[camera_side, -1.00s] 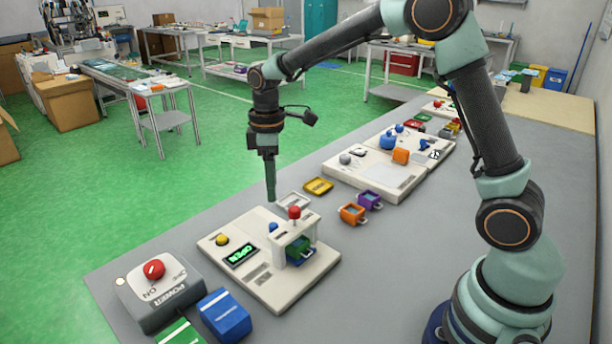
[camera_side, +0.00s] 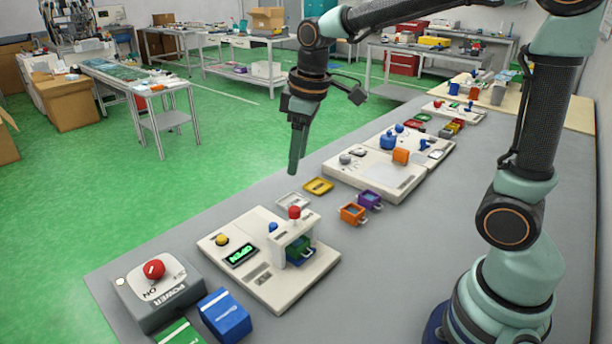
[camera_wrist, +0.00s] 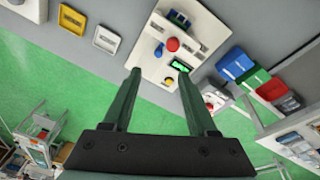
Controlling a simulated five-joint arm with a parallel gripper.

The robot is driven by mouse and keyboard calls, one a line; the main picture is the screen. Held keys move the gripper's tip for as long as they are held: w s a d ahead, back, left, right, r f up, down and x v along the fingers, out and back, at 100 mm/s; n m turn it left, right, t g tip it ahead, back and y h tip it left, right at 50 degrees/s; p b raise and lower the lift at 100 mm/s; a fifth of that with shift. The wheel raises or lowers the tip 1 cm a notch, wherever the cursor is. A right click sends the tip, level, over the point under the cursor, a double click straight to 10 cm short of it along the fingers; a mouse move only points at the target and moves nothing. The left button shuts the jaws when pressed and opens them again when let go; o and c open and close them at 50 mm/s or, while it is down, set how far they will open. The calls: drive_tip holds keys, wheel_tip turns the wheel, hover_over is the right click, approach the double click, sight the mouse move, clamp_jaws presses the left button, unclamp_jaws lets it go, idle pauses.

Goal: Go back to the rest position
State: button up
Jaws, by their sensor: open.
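My gripper (camera_side: 294,172) hangs in the air above the far edge of the grey bench, with nothing below its fingertips touching it. In the wrist view my gripper (camera_wrist: 158,70) has its two green fingers apart, with nothing between them. The station also shows in the wrist view (camera_wrist: 190,30), ahead of the fingers.
A grey power box (camera_side: 160,292) with a red button stands at the near left, beside a blue bin (camera_side: 225,315). Orange (camera_side: 352,213) and purple (camera_side: 369,199) trays and a yellow frame (camera_side: 318,186) lie mid-bench. A second cream station (camera_side: 375,178) stands farther back.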

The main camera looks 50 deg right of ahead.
drive_tip(key=s+d+r+m+t, duration=0.1)
drive_tip(key=s+m+t, duration=0.2)
drive_tip(key=s, duration=0.7)
drive_tip(key=shift+s+d+r+m, duration=0.3)
drive_tip(key=shift+m, duration=0.9)
